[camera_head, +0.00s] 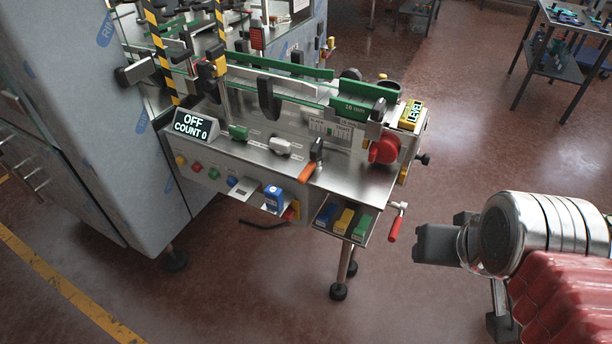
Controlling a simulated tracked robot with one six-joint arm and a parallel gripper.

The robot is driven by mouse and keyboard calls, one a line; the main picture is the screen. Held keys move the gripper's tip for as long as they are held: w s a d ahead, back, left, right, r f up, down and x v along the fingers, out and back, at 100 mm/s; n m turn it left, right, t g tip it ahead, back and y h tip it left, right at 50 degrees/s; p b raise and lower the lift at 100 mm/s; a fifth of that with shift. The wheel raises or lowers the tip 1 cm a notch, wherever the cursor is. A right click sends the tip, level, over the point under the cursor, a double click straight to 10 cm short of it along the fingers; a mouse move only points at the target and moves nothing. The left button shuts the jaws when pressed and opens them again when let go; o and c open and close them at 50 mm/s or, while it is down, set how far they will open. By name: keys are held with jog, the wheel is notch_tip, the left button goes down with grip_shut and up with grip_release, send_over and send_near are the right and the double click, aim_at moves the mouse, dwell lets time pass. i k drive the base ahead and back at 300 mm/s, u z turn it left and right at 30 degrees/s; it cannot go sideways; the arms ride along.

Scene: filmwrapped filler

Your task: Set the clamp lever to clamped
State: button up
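A lever with an orange handle (307,172) sits on the front edge of the machine's steel deck. Its handle points down and to the left from a dark pivot. It may be the clamp lever, but I cannot read a label that says so, nor its setting. My gripper (428,243) is at the right, in front of the machine and apart from it. It points left, and nothing shows held in it. I see it from the side, so the gap between its fingers does not show.
A display (193,125) reads OFF, COUNT 0. A red knob (384,150) and a red-handled crank (395,226) are at the machine's right end. A tray (335,224) of coloured blocks hangs below the deck. The floor between my gripper and the machine is clear.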

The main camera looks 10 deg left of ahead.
aim_at(310, 167)
jog(key=u, duration=0.8)
jog(key=i, duration=0.95)
jog(key=z, duration=0.1)
jog(key=k, duration=0.55)
jog(key=u, duration=2.05)
